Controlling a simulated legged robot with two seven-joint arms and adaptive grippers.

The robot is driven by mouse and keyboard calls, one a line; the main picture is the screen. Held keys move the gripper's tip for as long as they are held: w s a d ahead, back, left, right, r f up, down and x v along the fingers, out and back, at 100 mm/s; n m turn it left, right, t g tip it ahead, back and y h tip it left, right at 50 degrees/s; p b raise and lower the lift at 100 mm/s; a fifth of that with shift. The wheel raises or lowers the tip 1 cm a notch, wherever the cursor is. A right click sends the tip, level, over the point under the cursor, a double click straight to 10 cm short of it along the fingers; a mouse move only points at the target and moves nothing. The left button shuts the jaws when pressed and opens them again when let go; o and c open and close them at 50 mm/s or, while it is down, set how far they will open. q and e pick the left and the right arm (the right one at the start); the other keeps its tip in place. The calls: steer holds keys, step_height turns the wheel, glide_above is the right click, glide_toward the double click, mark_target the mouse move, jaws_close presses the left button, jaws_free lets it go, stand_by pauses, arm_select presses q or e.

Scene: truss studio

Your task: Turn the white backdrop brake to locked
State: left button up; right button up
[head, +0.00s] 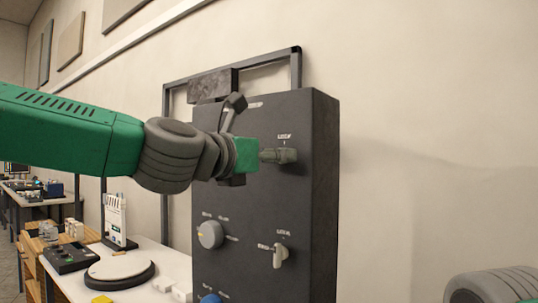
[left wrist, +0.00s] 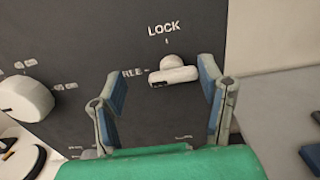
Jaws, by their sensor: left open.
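The white brake lever (left wrist: 174,74) on the dark panel (head: 318,180) lies roughly level in the left wrist view. LOCK is printed above it, and a partly hidden label stands at its left. In the head view it appears as a greyish lever (head: 287,155) at the panel's upper right, just beyond my left gripper (head: 264,156). In the left wrist view my left gripper (left wrist: 162,90) is open, its fingers on either side of the lever. The right finger is close to the lever's right end; contact is unclear. My right gripper is not in view.
A second lever (head: 280,255) sits lower on the panel, with a dial (head: 210,235) to its left. Another white dial (left wrist: 25,98) shows in the left wrist view. A white table (head: 172,262) with a round plate (head: 120,270) stands left. Bare wall lies right.

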arm_select(q)
steer(key=shift+d, duration=1.1)
steer(key=shift+c, duration=0.8)
steer(key=shift+d, duration=0.1)
steer(key=c, duration=0.7)
steer(key=shift+c, duration=1.2)
steer(key=shift+w+a+f, duration=0.15)
steer(key=shift+w+a, duration=0.05)
steer(key=shift+a, duration=0.25)
steer(key=shift+c, duration=0.4)
steer(key=shift+s+d, duration=0.15)
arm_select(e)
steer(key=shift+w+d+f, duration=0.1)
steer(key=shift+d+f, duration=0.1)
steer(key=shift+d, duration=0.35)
